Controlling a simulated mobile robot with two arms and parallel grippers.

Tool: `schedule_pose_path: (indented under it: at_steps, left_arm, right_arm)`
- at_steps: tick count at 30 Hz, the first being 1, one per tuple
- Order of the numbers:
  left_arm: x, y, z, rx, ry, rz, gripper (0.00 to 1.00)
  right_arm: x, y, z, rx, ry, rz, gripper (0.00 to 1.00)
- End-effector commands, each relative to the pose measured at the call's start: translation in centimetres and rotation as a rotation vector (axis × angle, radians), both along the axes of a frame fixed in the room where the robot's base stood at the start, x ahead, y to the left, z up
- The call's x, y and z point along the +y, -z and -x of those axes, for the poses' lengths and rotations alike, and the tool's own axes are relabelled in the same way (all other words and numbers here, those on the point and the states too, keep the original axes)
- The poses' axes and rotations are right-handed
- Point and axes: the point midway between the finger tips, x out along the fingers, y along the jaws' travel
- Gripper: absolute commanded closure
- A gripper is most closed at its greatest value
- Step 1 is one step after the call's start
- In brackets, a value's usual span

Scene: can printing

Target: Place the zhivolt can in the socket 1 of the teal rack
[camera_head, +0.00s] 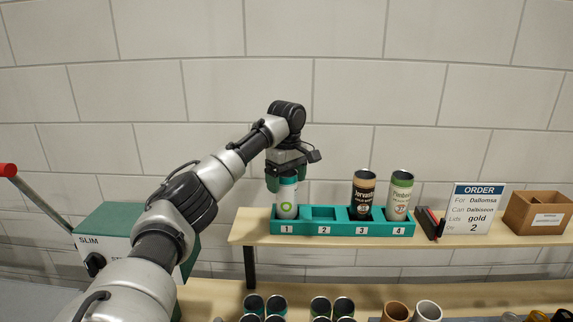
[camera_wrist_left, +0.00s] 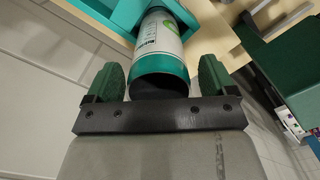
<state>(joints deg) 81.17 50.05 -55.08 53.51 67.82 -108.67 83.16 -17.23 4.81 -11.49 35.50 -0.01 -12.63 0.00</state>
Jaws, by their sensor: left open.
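The teal rack (camera_head: 342,228) stands on the upper wooden shelf, with sockets labelled 1 to 4. A white and teal can (camera_head: 287,203) stands upright in socket 1; I take it for the zhivolt can, though its name is too small to read. My left gripper (camera_head: 288,172) is directly above it, pointing down. In the left wrist view the open fingers (camera_wrist_left: 158,80) stand on either side of the can (camera_wrist_left: 161,45), with gaps showing. Socket 2 is empty. A black and tan can (camera_head: 362,197) is in socket 3 and a green and white can (camera_head: 400,196) in socket 4. My right gripper is not in view.
An order sign (camera_head: 474,209) and a cardboard box (camera_head: 538,212) stand on the shelf right of the rack. A green SLIM machine (camera_head: 112,222) with a red-knobbed lever (camera_head: 8,170) is at the left. Several cans (camera_head: 277,305) stand on the lower surface.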

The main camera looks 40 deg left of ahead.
Motion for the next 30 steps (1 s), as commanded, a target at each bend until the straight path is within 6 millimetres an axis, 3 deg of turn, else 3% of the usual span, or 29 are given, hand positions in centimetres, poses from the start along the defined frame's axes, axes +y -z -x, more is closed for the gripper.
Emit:
schedule_pose_path:
  at_steps: [6, 9, 15, 19, 30]
  left_arm:
    - [-0.2, -4.0, -0.1, -0.01, 0.002, 0.004, 0.15]
    - [0.0, -7.0, 0.0, -0.006, -0.001, 0.0, 0.15]
    - [0.0, -10.1, 0.0, -0.004, 0.0, -0.001, 0.15]
    - [0.0, -11.0, 0.0, -0.003, 0.001, 0.0, 0.15]
    - [0.0, -11.2, 0.0, -0.002, 0.001, 0.0, 0.15]
  right_arm:
    - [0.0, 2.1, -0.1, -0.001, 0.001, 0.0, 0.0]
    - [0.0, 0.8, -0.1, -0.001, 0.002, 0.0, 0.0]
    - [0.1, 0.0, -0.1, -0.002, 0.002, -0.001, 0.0]
    - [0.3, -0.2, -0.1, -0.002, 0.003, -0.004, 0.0]
    - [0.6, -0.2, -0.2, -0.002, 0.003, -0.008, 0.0]
